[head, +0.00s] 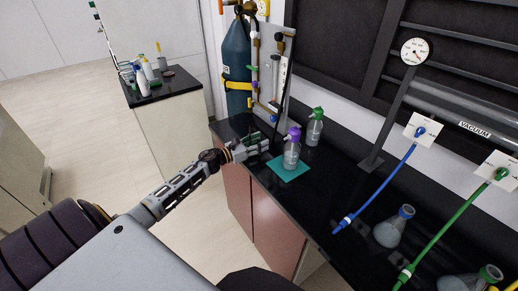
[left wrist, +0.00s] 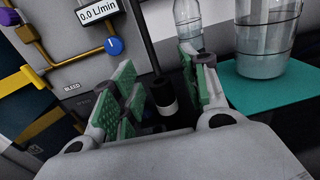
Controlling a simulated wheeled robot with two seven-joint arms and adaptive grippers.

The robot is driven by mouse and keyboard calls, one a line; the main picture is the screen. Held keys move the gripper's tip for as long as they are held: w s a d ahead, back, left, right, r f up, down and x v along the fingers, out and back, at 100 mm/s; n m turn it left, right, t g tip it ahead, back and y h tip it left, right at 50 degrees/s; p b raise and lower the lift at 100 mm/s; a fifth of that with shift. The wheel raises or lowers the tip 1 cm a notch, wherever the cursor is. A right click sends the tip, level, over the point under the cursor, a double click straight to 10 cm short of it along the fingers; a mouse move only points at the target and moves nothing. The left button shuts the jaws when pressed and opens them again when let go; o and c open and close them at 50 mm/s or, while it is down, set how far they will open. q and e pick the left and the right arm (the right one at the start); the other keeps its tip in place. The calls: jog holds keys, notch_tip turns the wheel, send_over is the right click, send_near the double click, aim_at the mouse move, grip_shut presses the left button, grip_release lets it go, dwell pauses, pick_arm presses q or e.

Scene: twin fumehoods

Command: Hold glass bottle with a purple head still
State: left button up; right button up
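The glass bottle with a purple head (head: 291,152) stands upright on a teal mat (head: 301,170) on the black bench. In the left wrist view its clear body (left wrist: 268,45) stands at the right on the teal mat (left wrist: 262,92), its head cut off by the frame. My left gripper (head: 264,146) is just left of this bottle, apart from it. In the left wrist view my left gripper (left wrist: 165,85) has its green-padded fingers spread, with no bottle between them; the bottle is outside the right finger. My right gripper is not in view.
A green-headed bottle (head: 315,128) stands behind the purple one. A gas cylinder (head: 236,65) and a tubing panel (head: 270,70) stand beyond my left gripper. Blue (head: 378,187) and green (head: 440,240) hoses and a flask (head: 392,229) occupy the bench at right.

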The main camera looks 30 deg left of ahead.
pick_arm(q)
jog(key=c, duration=0.9)
jog(key=shift+r, duration=0.15)
jog(key=shift+r, duration=4.85)
